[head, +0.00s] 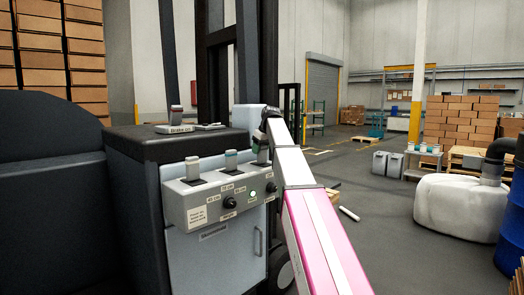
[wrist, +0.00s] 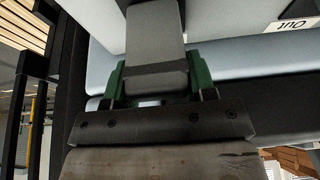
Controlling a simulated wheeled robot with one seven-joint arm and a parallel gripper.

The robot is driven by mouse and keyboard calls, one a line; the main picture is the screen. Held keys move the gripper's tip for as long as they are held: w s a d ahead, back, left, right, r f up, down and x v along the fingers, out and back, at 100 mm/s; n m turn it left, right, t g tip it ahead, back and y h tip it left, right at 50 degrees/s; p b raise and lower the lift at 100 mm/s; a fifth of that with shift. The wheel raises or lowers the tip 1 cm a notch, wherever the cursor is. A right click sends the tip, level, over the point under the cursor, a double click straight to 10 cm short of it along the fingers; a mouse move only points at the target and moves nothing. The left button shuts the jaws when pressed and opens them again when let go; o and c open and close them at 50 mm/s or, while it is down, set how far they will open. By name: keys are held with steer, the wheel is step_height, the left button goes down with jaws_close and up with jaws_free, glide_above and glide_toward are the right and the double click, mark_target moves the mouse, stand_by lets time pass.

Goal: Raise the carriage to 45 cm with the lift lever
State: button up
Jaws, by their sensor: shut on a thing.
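A grey control panel (head: 222,200) on the dark truck body carries three levers in the head view. The left lever (head: 192,166) and the middle lever (head: 231,160) stand free. My gripper (head: 263,146) is at the right lever, whose top is mostly hidden by it. In the wrist view, the green fingers of my gripper (wrist: 158,85) are shut on the grey lever head (wrist: 155,48), one on each side. The lever names are too small to read for certain. The carriage cannot be made out clearly.
A dark mast (head: 215,60) rises behind. A white sack (head: 460,208) and a blue drum (head: 512,215) stand at right. The floor between is mostly clear.

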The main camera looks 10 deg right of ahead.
steer(key=o, duration=1.3)
steer(key=shift+f, duration=0.1)
steer(key=v, duration=1)
steer(key=shift+r, duration=0.4)
steer(key=shift+s, duration=0.1)
